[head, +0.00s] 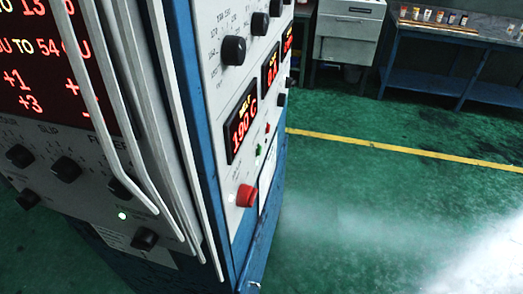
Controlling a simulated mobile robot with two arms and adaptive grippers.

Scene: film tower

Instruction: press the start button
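A blue-framed control cabinet with pale panels (217,120) fills the left and middle of the head view. On its right-hand panel, a small green button (258,149) sits beside the red "190 C" display (242,122). A small red button or light (267,128) is just above it. Neither gripper is in view.
Grey metal bars (104,125) stand out in front of the cabinet's left face, which has a red-digit display (42,70) and several black knobs. The green floor with a yellow line (400,151) is open on the right. A blue bench (425,70) stands behind.

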